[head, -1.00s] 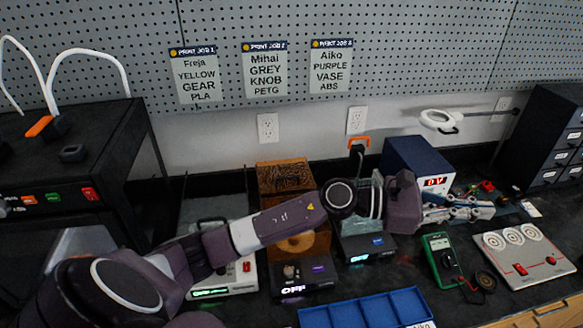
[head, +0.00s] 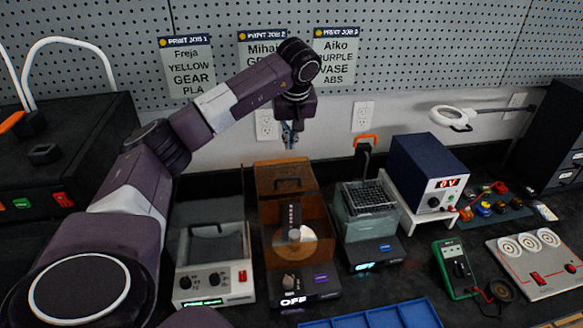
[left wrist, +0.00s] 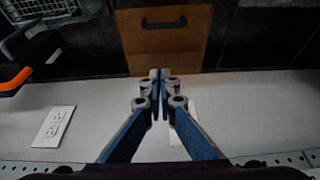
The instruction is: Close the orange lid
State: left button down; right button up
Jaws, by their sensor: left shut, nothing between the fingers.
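The orange lid (head: 270,172) is a see-through orange-brown panel with a dark handle. It stands raised at the back of an orange-walled machine (head: 318,244) with a pale disc inside. The lid also shows at the top of the left wrist view (left wrist: 150,43), its handle uppermost. My left gripper (head: 290,143) is shut and empty. It points down in front of the wall, above and behind the raised lid, apart from it. In the left wrist view the closed fingertips (left wrist: 160,73) lie just below the lid in the picture. My right gripper is not in view.
A clear tank with a wire basket (head: 368,198) stands right of the machine, with an orange-handled part (head: 364,142) behind it. A white-fronted device (head: 215,280) stands left. A power supply (head: 428,175) and multimeter (head: 457,268) are farther right. A blue tray (head: 375,317) lies in front.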

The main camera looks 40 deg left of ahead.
pick_arm(q)
jog(key=p, duration=0.3)
send_over(291, 184)
jog(key=w+a, duration=0.2)
jog(key=a, duration=0.1)
notch_tip(291, 184, down, 8)
jog(key=shift+w+d+r, duration=0.1)
jog(key=shift+w, duration=0.05)
jog(key=shift+s+d+f, duration=0.2)
jog(key=shift+s+d, duration=0.45)
jog(key=shift+d, duration=0.25)
jog(key=shift+s+d+f+p, duration=0.1)
jog(key=shift+s+d+p, duration=0.35)
jog(key=shift+s+p, duration=0.05)
jog(key=shift+d+f, duration=0.1)
